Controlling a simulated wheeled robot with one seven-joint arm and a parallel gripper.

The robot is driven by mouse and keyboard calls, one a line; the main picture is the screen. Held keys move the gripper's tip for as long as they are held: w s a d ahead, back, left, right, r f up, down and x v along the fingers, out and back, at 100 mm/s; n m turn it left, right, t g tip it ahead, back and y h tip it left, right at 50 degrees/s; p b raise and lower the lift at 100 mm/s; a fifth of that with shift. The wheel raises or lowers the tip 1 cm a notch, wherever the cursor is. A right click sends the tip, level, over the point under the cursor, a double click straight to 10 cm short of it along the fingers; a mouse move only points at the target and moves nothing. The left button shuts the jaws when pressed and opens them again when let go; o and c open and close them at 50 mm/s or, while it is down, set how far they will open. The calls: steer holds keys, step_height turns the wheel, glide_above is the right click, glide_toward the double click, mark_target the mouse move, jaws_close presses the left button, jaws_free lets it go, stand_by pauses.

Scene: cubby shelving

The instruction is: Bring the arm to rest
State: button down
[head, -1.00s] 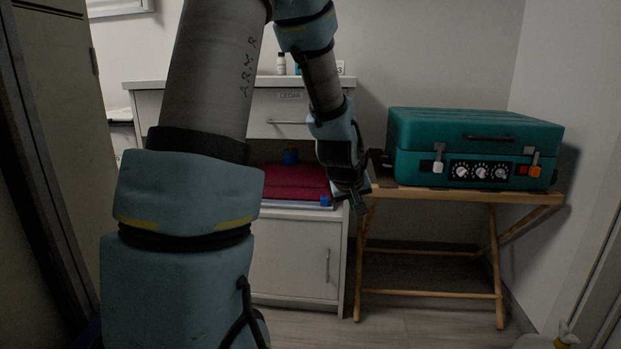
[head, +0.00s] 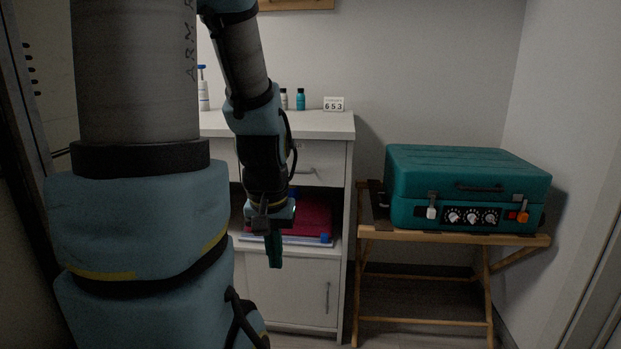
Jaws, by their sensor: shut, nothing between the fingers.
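My gripper (head: 274,262) hangs at the end of my arm, pointing down, left of the middle of the head view. Its fingers are together and hold nothing. It shows in front of the white cabinet (head: 345,180), over the open shelf and the top of the lower door. It appears clear of the cabinet, though the exact gap cannot be told. My upper arm and forearm cover the left part of the view.
A teal case (head: 465,170) with knobs sits on a wooden folding stand (head: 440,238) at right. A dark red folded item (head: 308,215) lies in the cabinet's open shelf. Small bottles (head: 300,99) and a number card (head: 334,104) stand on top. Floor shows below the stand.

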step_height(320, 180, up, 24)
steer(key=p, duration=2.2)
steer(key=shift+r, duration=0.25)
steer(key=shift+f, duration=0.1)
